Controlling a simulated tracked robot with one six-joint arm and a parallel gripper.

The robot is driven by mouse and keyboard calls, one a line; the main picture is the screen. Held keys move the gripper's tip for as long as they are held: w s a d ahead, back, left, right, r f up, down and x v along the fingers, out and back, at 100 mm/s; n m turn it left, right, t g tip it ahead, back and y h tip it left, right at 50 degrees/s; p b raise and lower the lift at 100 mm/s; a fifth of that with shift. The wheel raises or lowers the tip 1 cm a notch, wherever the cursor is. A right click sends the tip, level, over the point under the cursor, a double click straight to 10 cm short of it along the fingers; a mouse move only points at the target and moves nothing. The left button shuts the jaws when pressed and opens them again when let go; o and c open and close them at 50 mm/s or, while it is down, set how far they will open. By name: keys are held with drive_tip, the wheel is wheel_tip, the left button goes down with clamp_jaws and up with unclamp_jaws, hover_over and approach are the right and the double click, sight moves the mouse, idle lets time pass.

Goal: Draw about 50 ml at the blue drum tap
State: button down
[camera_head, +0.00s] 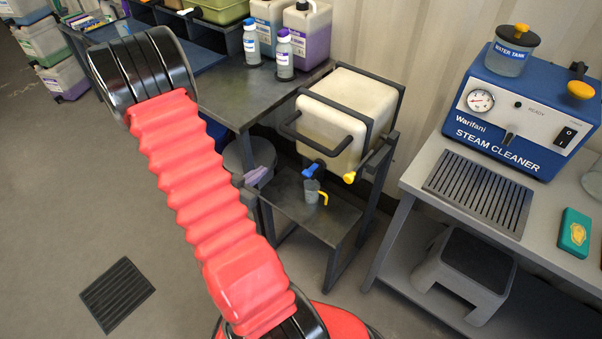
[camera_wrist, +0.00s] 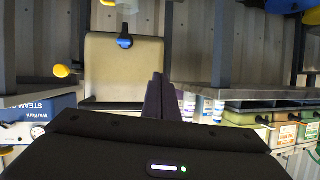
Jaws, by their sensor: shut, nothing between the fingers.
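A cream drum (camera_head: 332,112) lies in a dark frame on a stand right of the bench. Its blue tap (camera_head: 311,171) sits low on the front; it also shows in the wrist view (camera_wrist: 125,41). I see no liquid running, and cannot tell the lever's setting. A small grey measuring jug (camera_head: 312,189) with a yellow handle stands upright on the stand's shelf below the tap. My gripper (camera_head: 260,174) is left of the jug and tap, apart from both. In the wrist view my purple-grey fingers (camera_wrist: 160,96) are shut and empty. The liquid level is not readable.
A yellow-ended part (camera_head: 349,178) sits right of the blue tap. The stand's shelf (camera_head: 337,217) is otherwise clear. The dark bench (camera_head: 235,95) with bottles is at left; the steam cleaner (camera_head: 530,110) on a grey table is at right.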

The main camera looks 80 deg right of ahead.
drive_tip(key=s+f+m+g, duration=0.1)
drive_tip(key=s+g, duration=0.2)
drive_tip(key=s, duration=0.4)
drive_tip(key=shift+d+h, duration=0.15)
drive_tip(key=shift+h, duration=0.15)
drive_tip(key=shift+d, duration=0.1)
approach(311, 170)
drive_tip(key=s+d+r, duration=0.1)
drive_tip(key=d+r, duration=0.3)
drive_tip(key=shift+s+d+f, duration=0.1)
drive_tip(key=shift+f, duration=0.95)
drive_tip(key=shift+s+d+f, duration=0.1)
drive_tip(key=shift+d+f, duration=0.05)
drive_tip(key=shift+f, duration=0.9)
drive_tip(key=shift+s+f, duration=0.1)
drive_tip(key=shift+f, duration=0.05)
